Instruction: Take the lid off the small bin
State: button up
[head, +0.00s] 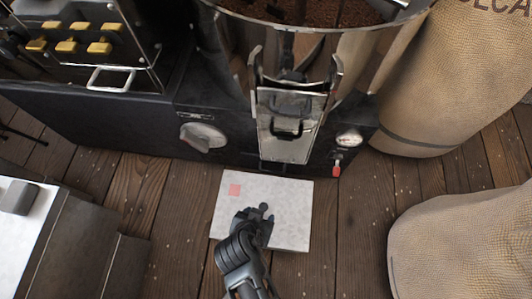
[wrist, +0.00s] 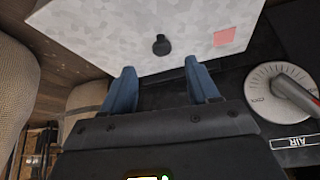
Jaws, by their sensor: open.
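The small bin's lid (head: 290,195) is a pale, mottled square panel with a pink square near one corner, seen from above in the head view. It also fills the upper part of the wrist view (wrist: 100,35). A small black knob (wrist: 161,45) stands up from the lid. My gripper (head: 256,213) is over the lid in the head view. In the wrist view my gripper (wrist: 159,66) is open, its two blue-grey fingers apart and empty, with the knob just beyond the gap between the tips. The bin's body below the lid is mostly hidden.
The black roaster base with a grey dial (head: 203,137) and a steel chute (head: 288,125) stands just behind the bin. Burlap sacks (head: 470,245) stand on the right. A dark unit with a white top (head: 22,225) is at left. Wooden floor is clear around the bin's front.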

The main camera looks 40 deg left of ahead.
aim_at(263, 207)
jog(key=b+x, duration=0.1)
jog(key=x, duration=0.2)
jog(key=b+x, duration=0.2)
jog(key=x, duration=0.2)
jog(key=shift+w+a, duration=0.15)
jog(key=shift+a, duration=0.1)
jog(key=shift+c, duration=0.3)
grip_shut()
